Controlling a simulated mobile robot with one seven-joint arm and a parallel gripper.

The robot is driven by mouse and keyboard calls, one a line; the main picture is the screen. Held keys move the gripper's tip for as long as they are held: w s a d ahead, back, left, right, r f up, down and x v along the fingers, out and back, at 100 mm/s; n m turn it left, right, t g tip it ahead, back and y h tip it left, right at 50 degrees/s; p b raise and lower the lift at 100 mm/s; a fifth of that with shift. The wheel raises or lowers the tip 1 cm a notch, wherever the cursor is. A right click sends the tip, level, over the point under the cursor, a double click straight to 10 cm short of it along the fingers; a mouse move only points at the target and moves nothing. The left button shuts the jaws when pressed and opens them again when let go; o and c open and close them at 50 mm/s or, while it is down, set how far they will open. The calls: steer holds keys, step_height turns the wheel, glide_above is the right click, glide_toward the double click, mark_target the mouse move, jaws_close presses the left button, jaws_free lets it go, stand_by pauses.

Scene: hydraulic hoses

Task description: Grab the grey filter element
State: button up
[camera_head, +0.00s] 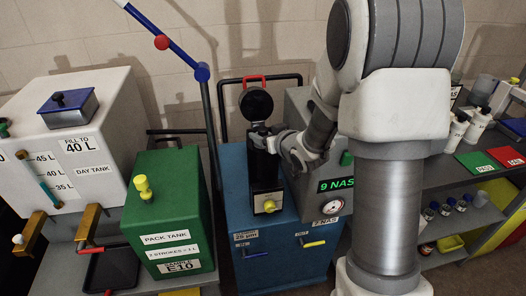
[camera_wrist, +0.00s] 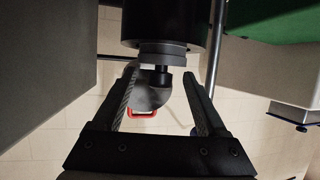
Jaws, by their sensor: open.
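In the head view a black upright filter housing (camera_head: 265,168) stands on a blue cabinet, its round dark lid (camera_head: 256,104) swung up, with a red handle on top. My gripper (camera_head: 272,142) reaches in from the right at the housing's top. In the wrist view my gripper (camera_wrist: 160,75) is open, its fingers either side of a short dark stub (camera_wrist: 163,76). The stub joins a grey ring (camera_wrist: 163,54) at the end of the black cylinder. I cannot tell whether this ring is the grey filter element; most of the housing's inside is hidden. No contact is clear.
A grey unit reading 9 NAS (camera_head: 337,184) stands close right of the housing. A green pack tank (camera_head: 168,215) and a white day tank (camera_head: 75,130) stand left. A blue-and-white jointed pole (camera_head: 202,72) rises behind. Shelves with bottles (camera_head: 478,124) are at right.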

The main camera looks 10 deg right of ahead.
steer(key=x, duration=0.4)
steer(key=shift+w+a, duration=0.1)
steer(key=shift+w, duration=0.3)
steer(key=shift+s+f, duration=0.1)
jaws_close()
steer(key=shift+f, duration=0.1)
